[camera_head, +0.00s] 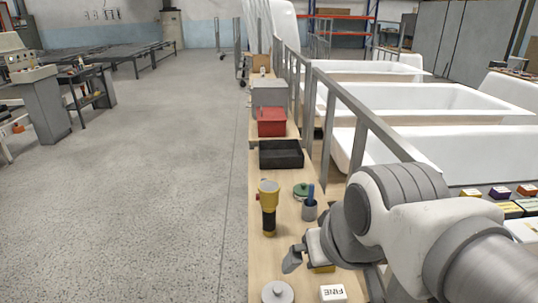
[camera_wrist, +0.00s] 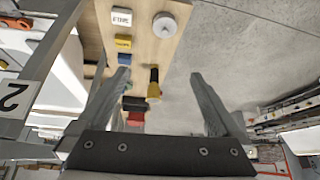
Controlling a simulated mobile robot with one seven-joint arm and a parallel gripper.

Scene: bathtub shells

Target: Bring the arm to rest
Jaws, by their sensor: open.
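My gripper (camera_head: 292,258) hangs over the near part of the wooden bench (camera_head: 262,257), at the end of my white and grey arm. In the wrist view my gripper (camera_wrist: 160,77) shows two fingers spread wide apart, with nothing held between them. The yellow and black flashlight (camera_head: 269,208) stands on the bench beyond my gripper. It also appears between the fingers in the wrist view (camera_wrist: 154,86), apart from them. My arm reaches in from the lower right, its elbow bent beside the metal rail.
White bathtub shells (camera_head: 420,100) stand right of the rail. Open floor (camera_head: 160,190) lies left.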

